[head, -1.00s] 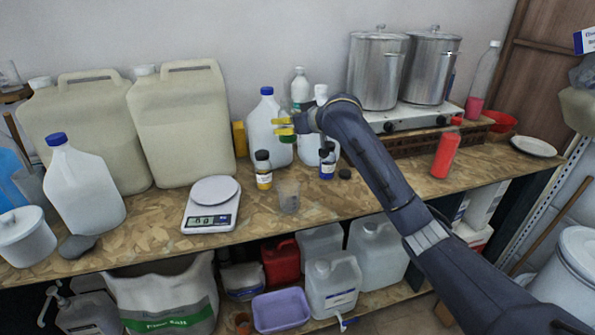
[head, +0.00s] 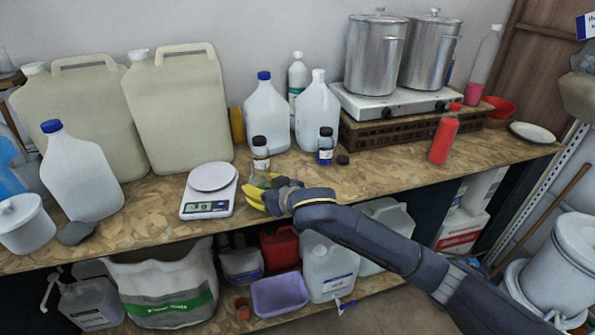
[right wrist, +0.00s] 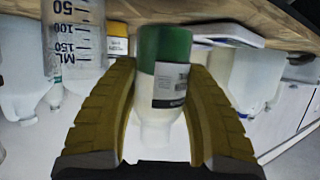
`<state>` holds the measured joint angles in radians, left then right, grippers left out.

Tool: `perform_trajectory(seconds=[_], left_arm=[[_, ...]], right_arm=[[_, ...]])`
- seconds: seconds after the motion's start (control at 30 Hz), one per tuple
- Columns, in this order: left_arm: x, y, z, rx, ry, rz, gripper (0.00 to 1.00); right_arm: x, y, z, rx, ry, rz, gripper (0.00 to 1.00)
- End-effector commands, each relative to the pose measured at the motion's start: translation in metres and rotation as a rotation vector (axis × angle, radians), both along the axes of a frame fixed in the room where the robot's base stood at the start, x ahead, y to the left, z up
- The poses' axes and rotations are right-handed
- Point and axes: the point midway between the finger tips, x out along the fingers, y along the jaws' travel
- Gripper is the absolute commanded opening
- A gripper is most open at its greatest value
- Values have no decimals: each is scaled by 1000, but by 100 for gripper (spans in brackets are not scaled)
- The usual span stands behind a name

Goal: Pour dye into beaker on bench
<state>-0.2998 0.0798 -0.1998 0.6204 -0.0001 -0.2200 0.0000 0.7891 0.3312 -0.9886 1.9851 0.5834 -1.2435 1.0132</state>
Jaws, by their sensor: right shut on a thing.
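My right gripper (head: 262,195) is low over the front part of the bench. Its yellow fingers are shut on a small clear bottle with green dye and a white label, seen in the right wrist view (right wrist: 168,85). That view is upside down, so the bottle is about upright, its neck toward the picture's bottom. The clear graduated beaker (right wrist: 75,45) stands close beside the bottle in the right wrist view. In the head view the gripper largely hides the beaker. My left gripper is not in view.
A digital scale (head: 208,192) is left of the gripper. A yellow-dye bottle (head: 261,155) and a blue-dye bottle (head: 325,147) stand behind. A loose black cap (head: 343,160) lies on the bench (head: 400,165). White jugs and a red bottle (head: 444,137) stand further back and right.

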Motion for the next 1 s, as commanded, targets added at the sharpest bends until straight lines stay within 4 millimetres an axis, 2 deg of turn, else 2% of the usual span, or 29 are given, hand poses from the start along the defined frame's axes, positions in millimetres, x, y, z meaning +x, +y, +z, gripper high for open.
perform_trajectory(seconds=[0.3,0.67,1.0], left_arm=[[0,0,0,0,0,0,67],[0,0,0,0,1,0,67],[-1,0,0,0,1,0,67]], right_arm=[[-14,8,-14,-5,3,18,13],[-13,7,-13,2,10,18,13],[-10,4,-11,78,105,18,13]])
